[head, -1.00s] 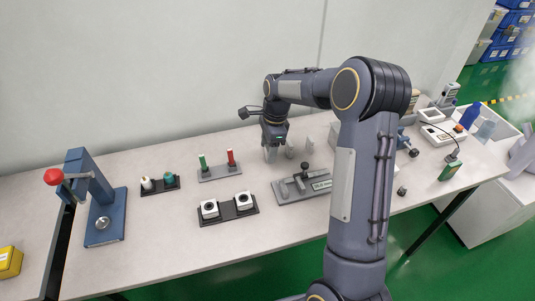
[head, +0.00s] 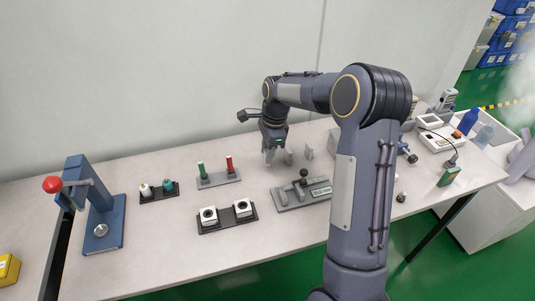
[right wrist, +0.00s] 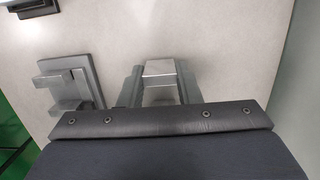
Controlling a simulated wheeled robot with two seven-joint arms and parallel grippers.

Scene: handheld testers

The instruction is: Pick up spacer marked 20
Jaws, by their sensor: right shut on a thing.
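My right gripper (head: 270,158) is low over the table, behind the grey fixture. In the right wrist view its two fingers (right wrist: 160,72) are shut on the sides of a plain grey metal spacer block (right wrist: 159,68). No number on it is legible, so I cannot tell whether it is the one marked 20. Two more upright grey blocks stand to the right of the gripper in the head view, a nearer one (head: 288,157) and a farther one (head: 309,152). My left gripper is not in view.
The grey fixture with a black knob (head: 303,190) lies in front of the gripper; it also shows in the right wrist view (right wrist: 72,82). A stand with green and red pins (head: 219,180) and a black tray with two white units (head: 227,218) are to the left. The wall is close behind.

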